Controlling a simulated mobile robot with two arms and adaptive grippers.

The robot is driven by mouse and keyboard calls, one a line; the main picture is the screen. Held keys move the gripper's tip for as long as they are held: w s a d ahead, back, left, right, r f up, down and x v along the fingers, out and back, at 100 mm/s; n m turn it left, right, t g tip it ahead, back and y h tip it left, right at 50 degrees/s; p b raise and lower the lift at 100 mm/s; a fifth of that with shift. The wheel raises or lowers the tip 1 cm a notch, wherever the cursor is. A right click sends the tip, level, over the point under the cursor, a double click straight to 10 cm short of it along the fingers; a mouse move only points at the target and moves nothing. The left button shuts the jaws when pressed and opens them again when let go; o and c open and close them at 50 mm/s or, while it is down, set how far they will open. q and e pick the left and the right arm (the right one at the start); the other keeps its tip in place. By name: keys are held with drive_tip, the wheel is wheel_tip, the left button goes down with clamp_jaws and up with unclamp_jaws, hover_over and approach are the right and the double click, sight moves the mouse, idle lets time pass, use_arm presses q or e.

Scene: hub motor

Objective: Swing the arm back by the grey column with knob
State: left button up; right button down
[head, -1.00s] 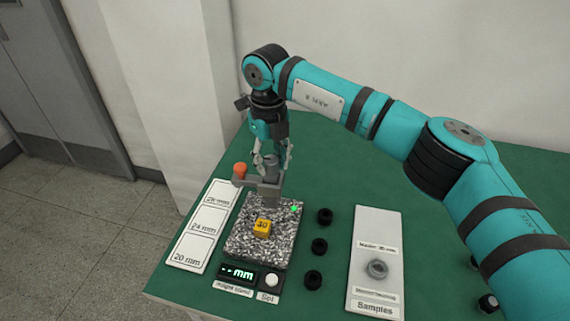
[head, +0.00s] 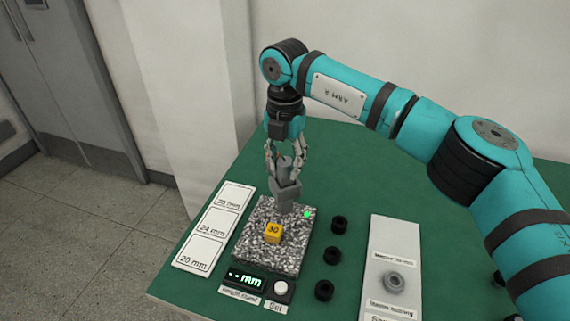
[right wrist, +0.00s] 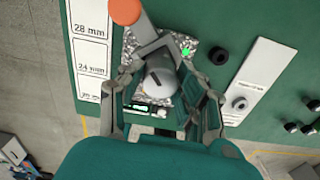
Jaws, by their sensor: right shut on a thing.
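The grey column (head: 285,176) stands at the back of the speckled stone plate (head: 252,246), with a grey block low on it. My right gripper (head: 286,160) is upright over it, fingers either side, shut on the column. In the right wrist view the column's round top (right wrist: 161,76) lies between the fingers, and a grey arm (right wrist: 150,45) leads to an orange knob (right wrist: 126,11). The knob is hidden in the head view. My left gripper is not in view.
A yellow block (head: 273,232) marked 30 sits on the plate, with a display (head: 246,278) and white button (head: 281,287) in front. Black rings (head: 339,224) stand to the right, beside a samples board (head: 396,245). A size card (head: 213,230) lies left.

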drive_tip(key=shift+w+r+m, duration=0.1)
drive_tip(key=shift+m, duration=1)
drive_tip(key=shift+b, duration=0.3)
drive_tip(key=c, duration=0.9)
unclamp_jaws()
wheel_tip(320, 180, up, 12)
